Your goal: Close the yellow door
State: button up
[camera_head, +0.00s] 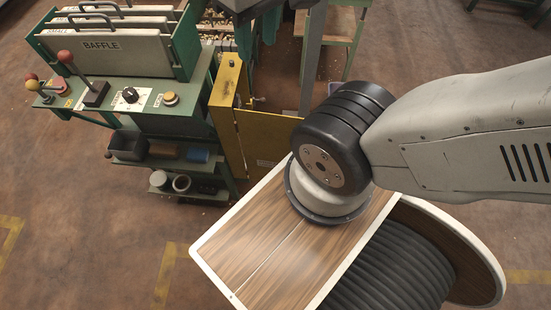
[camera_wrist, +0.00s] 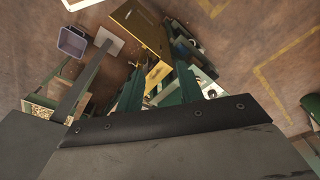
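The yellow door (camera_head: 262,140) is a flat panel standing beside a narrow yellow upright (camera_head: 226,85) at the end of the green bench. It appears swung out at an angle; my arm covers its right part. In the wrist view, the yellow door (camera_wrist: 140,28) lies beyond the fingers, with the yellow upright (camera_wrist: 157,75) nearer. My gripper (camera_head: 257,38) is at the top of the head view, behind the upright. Its two dark green fingers are apart with nothing held between them, as the wrist view of the gripper (camera_wrist: 160,70) also shows. Touching cannot be confirmed.
The green bench (camera_head: 195,95) carries baffle plates (camera_head: 105,50), levers (camera_head: 80,75) and knobs. Bins and jars sit on its lower shelves. A purple-grey bin (camera_wrist: 72,42) and a grey post (camera_wrist: 85,80) are left in the wrist view. Open floor (camera_head: 90,230) lies at front left.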

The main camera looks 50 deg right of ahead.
aim_at(264, 137)
jog(key=z, duration=0.45)
jog(key=k, duration=0.85)
jog(key=u, duration=0.8)
jog(key=k, duration=0.25)
jog(key=u, duration=0.15)
